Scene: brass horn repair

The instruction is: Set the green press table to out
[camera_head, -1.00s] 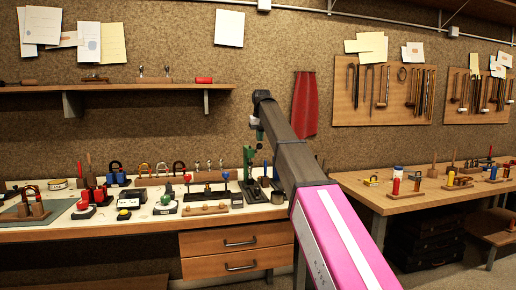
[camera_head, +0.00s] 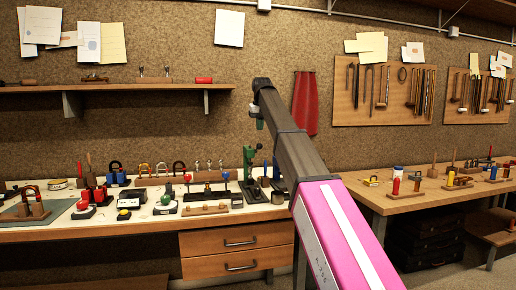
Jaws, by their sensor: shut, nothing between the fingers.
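The green press (camera_head: 249,167) stands at the right end of the white-topped bench, with an upright green column and a dark base. Its table is too small to make out, so I cannot tell its setting. My gripper (camera_head: 259,124) hangs from the end of my raised arm, above the press and apart from it in the picture. It points down, is shut and holds nothing. My arm covers the area just right of the press.
The bench (camera_head: 150,232) holds several small tools and coloured-handled pieces left of the press. A wooden table (camera_head: 405,207) with more pieces stands at the right. A shelf (camera_head: 150,88) runs along the wall at the left. The air above the bench is free.

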